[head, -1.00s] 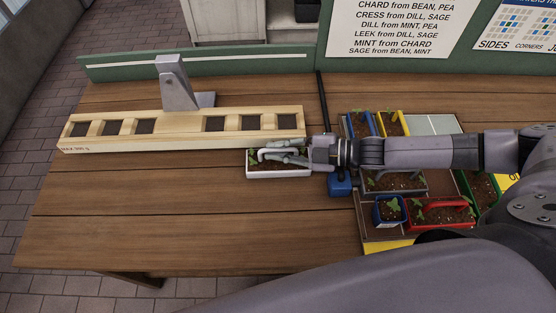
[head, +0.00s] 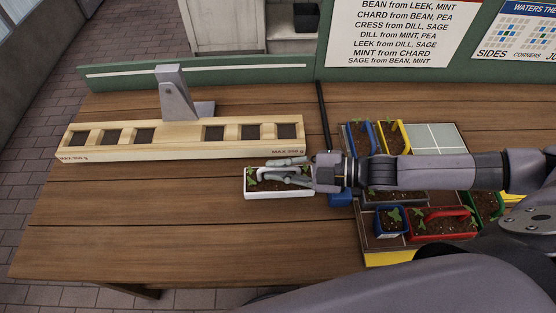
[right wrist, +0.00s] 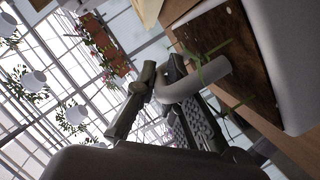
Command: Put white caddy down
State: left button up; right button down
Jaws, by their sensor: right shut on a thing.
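The white caddy (head: 279,194) is a low white box of dark soil with small green seedlings and a white handle. In the head view it is at the table's middle, just in front of the right end of the wooden balance beam. My right gripper (head: 285,172) reaches in from the right and is shut on its handle. In the right wrist view the fingers (right wrist: 158,90) close around the white handle (right wrist: 195,83), with the soil behind it. I cannot tell whether the caddy's base touches the table. My left gripper is not in view.
The wooden beam (head: 180,151) with square dark wells and a grey stand (head: 174,92) lies behind the caddy. To the right, blue, yellow and red planters (head: 443,228) stand on a tiled tray (head: 437,138). The table (head: 150,230) is clear at front left.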

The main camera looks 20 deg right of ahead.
jog(key=s+a+r, duration=0.2)
jog(key=s+r, duration=0.3)
jog(key=s, duration=0.4)
jog(key=shift+a, duration=0.35)
jog(key=shift+s+r, duration=0.1)
